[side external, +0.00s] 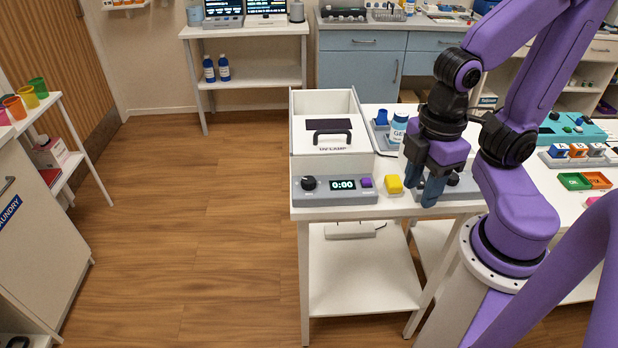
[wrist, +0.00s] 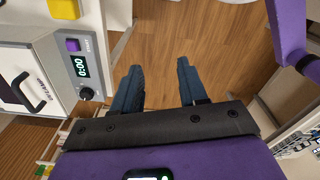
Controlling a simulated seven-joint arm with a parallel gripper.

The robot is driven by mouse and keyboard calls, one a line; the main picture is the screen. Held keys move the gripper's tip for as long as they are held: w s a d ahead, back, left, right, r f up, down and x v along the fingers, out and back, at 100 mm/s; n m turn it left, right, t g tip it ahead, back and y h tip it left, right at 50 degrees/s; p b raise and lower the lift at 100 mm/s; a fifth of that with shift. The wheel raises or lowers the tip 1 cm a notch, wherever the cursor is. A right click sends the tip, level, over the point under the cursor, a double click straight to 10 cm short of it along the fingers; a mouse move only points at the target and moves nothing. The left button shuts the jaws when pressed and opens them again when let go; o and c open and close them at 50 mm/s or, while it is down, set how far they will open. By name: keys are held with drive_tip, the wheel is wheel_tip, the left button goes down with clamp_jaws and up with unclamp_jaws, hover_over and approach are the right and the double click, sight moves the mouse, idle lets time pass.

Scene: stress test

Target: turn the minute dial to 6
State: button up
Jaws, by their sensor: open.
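The grey timer panel (side external: 325,199) is at the front left of the white table. It has a black round dial (side external: 308,183), a display (side external: 343,184) reading 0:00 and a purple button (side external: 366,182). In the wrist view the dial (wrist: 87,93) and display (wrist: 81,67) are at the left, beside my fingers. The dial's marks are too small to read. My gripper (side external: 420,192) is open and empty, pointing down at the table's front edge, right of the panel and apart from the dial. In the wrist view the floor shows between its fingertips (wrist: 159,65).
A yellow block (side external: 393,184) stands between the panel and my gripper. Behind the panel is a white UV lamp box (side external: 322,149) with a black handle (side external: 332,134). Another grey unit with a dark knob (side external: 452,179) is partly hidden behind my gripper. The floor (side external: 210,220) to the left is clear.

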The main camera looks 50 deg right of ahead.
drive_tip(key=shift+o, duration=0.2)
wheel_tip(320, 180, up, 4)
drive_tip(key=m, duration=0.4)
hover_over(309, 179)
wheel_tip(309, 179, down, 17)
drive_tip(key=shift+a+r, duration=0.1)
drive_tip(key=c, duration=0.8)
